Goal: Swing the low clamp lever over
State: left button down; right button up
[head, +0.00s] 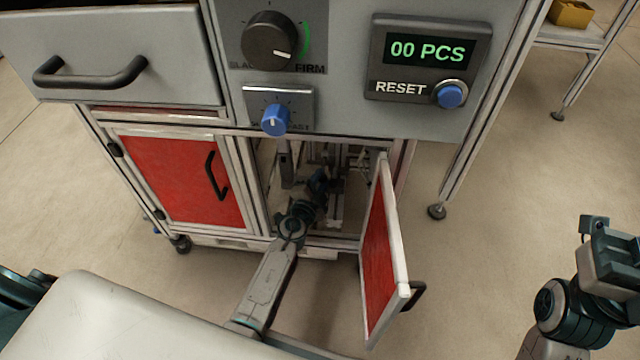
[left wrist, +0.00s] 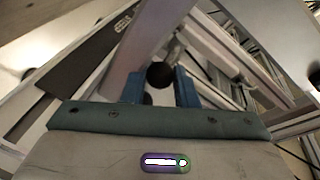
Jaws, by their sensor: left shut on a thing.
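The clamp lever's black ball knob (left wrist: 160,75) shows in the left wrist view, between the two blue fingers of my left gripper (left wrist: 160,88). The fingers are shut on it. In the head view my left gripper (head: 319,182) is inside the open lower compartment, and the lever cannot be made out behind it. My right gripper (head: 612,248) is at the right edge of the head view, outside the machine, far from the lever. Its fingers are too unclear to tell open from shut.
A red cabinet door (head: 380,255) stands open to the right of my left arm. A second red door (head: 185,180) is shut on the left. Metal frame bars (left wrist: 215,50) surround the gripper. Above are a drawer (head: 110,55), knobs and a counter display (head: 428,50).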

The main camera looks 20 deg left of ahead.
pick_arm(q)
jog(key=c, duration=1.4)
grip_release()
jog(key=s+r, duration=0.1)
jog(key=s, duration=0.9)
jog(key=shift+s+a+p, duration=0.3)
jog(key=shift+s+p, duration=0.1)
jog(key=shift+p, duration=0.05)
